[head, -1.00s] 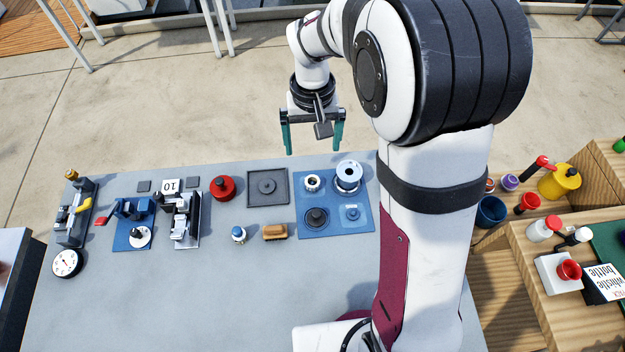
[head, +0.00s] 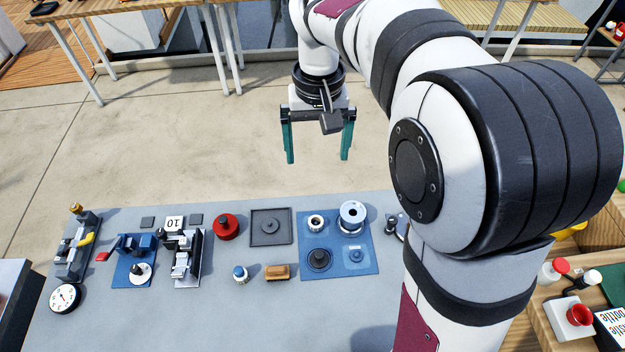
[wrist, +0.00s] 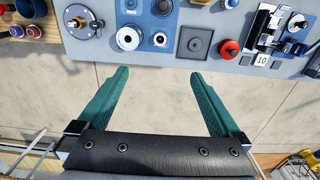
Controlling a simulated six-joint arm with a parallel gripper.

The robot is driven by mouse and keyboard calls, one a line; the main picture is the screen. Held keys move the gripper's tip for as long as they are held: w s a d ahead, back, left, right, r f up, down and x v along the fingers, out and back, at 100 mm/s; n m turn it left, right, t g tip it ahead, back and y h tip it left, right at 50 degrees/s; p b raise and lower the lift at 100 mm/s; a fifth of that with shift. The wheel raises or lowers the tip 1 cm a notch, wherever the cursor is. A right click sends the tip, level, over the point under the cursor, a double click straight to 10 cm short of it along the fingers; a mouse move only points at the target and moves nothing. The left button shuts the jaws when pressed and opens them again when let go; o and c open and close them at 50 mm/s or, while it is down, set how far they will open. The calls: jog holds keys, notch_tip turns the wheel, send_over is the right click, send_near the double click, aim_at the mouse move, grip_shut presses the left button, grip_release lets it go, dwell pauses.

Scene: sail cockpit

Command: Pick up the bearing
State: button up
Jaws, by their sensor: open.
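The bearing looks to be the small silvery ring with a dark centre (head: 316,223), standing at the far left of a blue mat (head: 337,241) on the grey bench. It also shows in the wrist view (wrist: 160,40), just beyond the fingertips in the picture. My gripper (head: 317,158) hangs past the bench's far edge, with its two green fingers spread and nothing between them. In the wrist view my gripper (wrist: 160,73) has pale floor between its fingers. It is apart from the ring, and nothing hides the ring.
Close by on the mat are a larger silvery flanged part (head: 352,217), a black round part (head: 319,260) and a small blue part (head: 356,256). A dark square tray (head: 270,227) and a red round part (head: 226,227) stand to the left.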

jog(key=s+d+m+y, duration=0.1)
jog(key=s+d+m, duration=0.1)
jog(key=s, duration=1.3)
jog(key=shift+d+r+m, duration=0.2)
jog(key=shift+r+m, duration=0.15)
jog(key=shift+m, duration=0.25)
jog(key=s+f, duration=0.1)
jog(key=s, duration=0.2)
jog(key=s+f+m, duration=0.1)
jog(key=s, duration=0.2)
jog(key=s+f+m, duration=0.1)
jog(key=s, duration=0.3)
jog(key=shift+f+y, duration=0.4)
jog(key=c, duration=0.3)
jog(key=shift+c, duration=0.2)
jog(key=m+h, duration=0.2)
jog(key=m, duration=1)
send_over(316, 222)
jog(key=s, duration=0.2)
notch_tip(316, 222, down, 4)
jog(key=shift+m, duration=0.4)
jog(key=f, duration=0.5)
jog(key=w+f, duration=0.1)
jog(key=f, duration=1)
jog(key=shift+w+f, duration=0.25)
jog(key=shift+w, duration=0.15)
